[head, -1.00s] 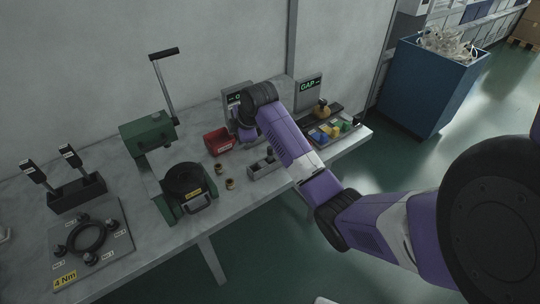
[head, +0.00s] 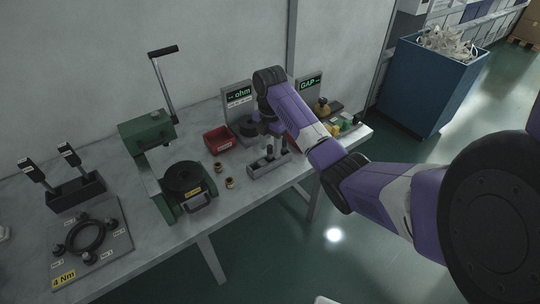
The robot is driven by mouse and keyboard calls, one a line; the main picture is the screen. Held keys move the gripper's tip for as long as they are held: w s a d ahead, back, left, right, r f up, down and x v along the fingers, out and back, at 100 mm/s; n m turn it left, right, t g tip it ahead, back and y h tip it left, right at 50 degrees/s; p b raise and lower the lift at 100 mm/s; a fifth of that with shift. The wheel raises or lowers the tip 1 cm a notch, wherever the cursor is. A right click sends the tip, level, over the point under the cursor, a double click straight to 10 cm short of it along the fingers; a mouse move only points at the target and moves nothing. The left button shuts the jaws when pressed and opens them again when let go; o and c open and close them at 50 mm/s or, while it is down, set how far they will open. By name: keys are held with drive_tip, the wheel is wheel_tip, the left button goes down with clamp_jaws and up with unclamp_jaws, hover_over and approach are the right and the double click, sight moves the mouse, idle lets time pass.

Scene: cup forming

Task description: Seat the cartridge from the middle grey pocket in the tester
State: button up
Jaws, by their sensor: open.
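The grey block with pockets (head: 264,171) sits near the front edge of the bench. Small upright shapes show at its top; I cannot tell cartridges from fingertips there, and the middle pocket is not clear. My gripper (head: 275,145) is open and points down just above or at this block. Its fingers are small and partly merged with the block, so contact cannot be told. The tester with the "ohm" display (head: 238,96) stands behind and to the left of my gripper. A dark round part (head: 246,127) is at its foot, partly hidden by my gripper.
A red bin (head: 218,140) and brass rings (head: 230,183) lie left of the block. A green press (head: 150,135) with a raised lever stands further left. The "GAP" display (head: 309,86) and coloured pieces (head: 345,125) are at right, partly behind my arm.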

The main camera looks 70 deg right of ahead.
drive_tip(key=shift+f, duration=0.95)
clamp_jaws()
drive_tip(key=shift+r, duration=0.15)
